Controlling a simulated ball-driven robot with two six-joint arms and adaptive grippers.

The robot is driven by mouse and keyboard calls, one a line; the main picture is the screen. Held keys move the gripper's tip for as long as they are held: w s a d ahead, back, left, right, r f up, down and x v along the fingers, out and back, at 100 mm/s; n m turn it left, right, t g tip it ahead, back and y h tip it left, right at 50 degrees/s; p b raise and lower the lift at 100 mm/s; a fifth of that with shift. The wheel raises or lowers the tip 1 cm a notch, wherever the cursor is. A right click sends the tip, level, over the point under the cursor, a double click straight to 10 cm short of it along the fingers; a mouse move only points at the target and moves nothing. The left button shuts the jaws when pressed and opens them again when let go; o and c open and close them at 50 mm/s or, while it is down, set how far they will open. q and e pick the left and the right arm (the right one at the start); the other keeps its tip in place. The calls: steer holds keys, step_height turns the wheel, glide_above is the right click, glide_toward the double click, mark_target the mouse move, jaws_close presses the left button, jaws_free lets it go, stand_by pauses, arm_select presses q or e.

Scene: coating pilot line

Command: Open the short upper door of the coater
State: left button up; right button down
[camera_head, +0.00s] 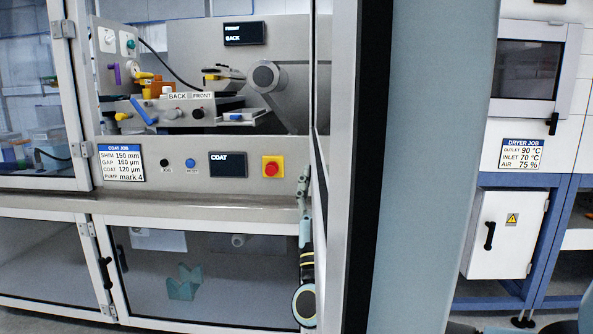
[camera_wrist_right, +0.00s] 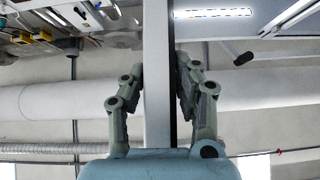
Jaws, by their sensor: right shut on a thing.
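The coater (camera_head: 200,203) fills the left of the head view. Its upper bay stands uncovered, with rollers and the coating block showing. The short upper door (camera_head: 342,170) is swung outward and seen nearly edge-on, its pale frame close to the camera. My right gripper (camera_head: 304,190) is at the door's left side in the head view, partly hidden by the frame. In the right wrist view the two fingers of my right gripper (camera_wrist_right: 158,80) press on both sides of the upright pale door frame (camera_wrist_right: 157,55). My left gripper is in neither view.
A glazed upper door (camera_head: 75,90) covers the bay on the left. Lower glazed doors (camera_head: 215,285) are closed below the ledge. A pale blue upright surface (camera_head: 430,170) blocks the view right of the door. The dryer (camera_head: 510,130) stands at far right.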

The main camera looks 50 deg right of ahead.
steer(key=shift+w+a, duration=0.1)
steer(key=c, duration=1.2)
jaws_free()
steer(key=shift+o, duration=1)
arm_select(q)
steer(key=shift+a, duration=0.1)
arm_select(e)
steer(key=v, duration=1.2)
